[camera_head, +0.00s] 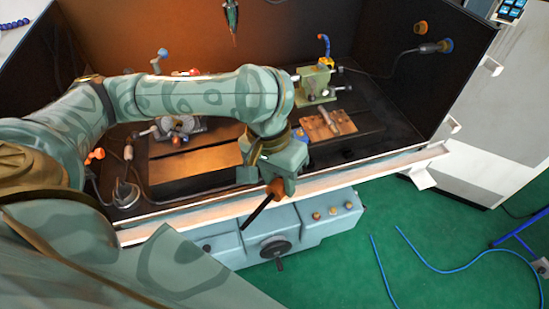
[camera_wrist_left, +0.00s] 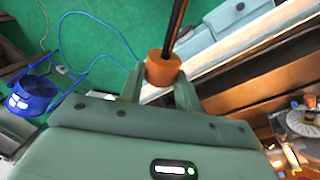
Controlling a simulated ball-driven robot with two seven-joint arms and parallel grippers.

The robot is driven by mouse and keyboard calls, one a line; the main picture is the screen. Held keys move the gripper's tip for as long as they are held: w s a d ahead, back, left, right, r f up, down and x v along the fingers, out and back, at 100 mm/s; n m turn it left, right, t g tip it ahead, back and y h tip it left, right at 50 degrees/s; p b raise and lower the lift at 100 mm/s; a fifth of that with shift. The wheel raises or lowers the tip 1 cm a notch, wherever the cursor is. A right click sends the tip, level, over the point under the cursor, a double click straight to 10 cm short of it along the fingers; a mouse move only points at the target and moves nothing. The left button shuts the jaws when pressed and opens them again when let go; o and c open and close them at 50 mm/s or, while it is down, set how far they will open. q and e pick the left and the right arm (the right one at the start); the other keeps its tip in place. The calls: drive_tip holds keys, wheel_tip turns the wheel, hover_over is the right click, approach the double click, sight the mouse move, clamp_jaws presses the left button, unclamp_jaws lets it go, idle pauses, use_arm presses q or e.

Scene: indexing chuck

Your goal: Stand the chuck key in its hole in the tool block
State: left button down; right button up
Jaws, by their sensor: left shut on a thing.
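My left gripper (camera_head: 276,187) is shut on the orange part of the chuck key (camera_head: 261,209). The key's dark rod points down and to the left, in front of the machine's pale front rail. In the left wrist view the orange part (camera_wrist_left: 162,68) sits between the two fingers of my left gripper (camera_wrist_left: 160,88), and the rod runs up out of the picture. A brown block (camera_head: 313,127) with a grey piece on top lies on the bed to the right of my gripper; it may be the tool block, but I cannot make out its hole. My right gripper is not in view.
The grey round chuck (camera_head: 180,126) stands on the bed at the left, partly behind my arm. A pale green fixture (camera_head: 314,84) stands at the back right. The pale front rail (camera_head: 375,167) edges the bed. Green floor (camera_head: 440,240) lies beyond, with a blue hose.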

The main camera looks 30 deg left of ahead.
use_arm(q)
drive_tip(key=w+d+r+n+h+p, duration=0.25)
drive_tip(key=d+h, duration=0.75)
drive_tip(key=d, duration=0.6)
drive_tip(key=w+a+r+t+h, duration=0.1)
drive_tip(key=w+r+t+h, duration=0.2)
drive_tip(key=w+t, duration=0.3)
drive_tip(key=w+a+f+n+t+y, duration=0.2)
drive_tip(key=w+a+t+y, duration=0.2)
drive_tip(key=w+a+t, duration=0.3)
drive_tip(key=w+a+f+n+t+y, duration=0.25)
drive_tip(key=w+a+t+y, duration=0.2)
drive_tip(key=a, duration=0.45)
drive_tip(key=a+m+t+y, duration=0.1)
drive_tip(key=a+m+y, duration=0.2)
drive_tip(key=a+y, duration=0.9)
drive_tip(key=shift+a+f+p, duration=0.3)
drive_tip(key=shift+a+f, duration=0.15)
drive_tip(key=shift+a, duration=0.55)
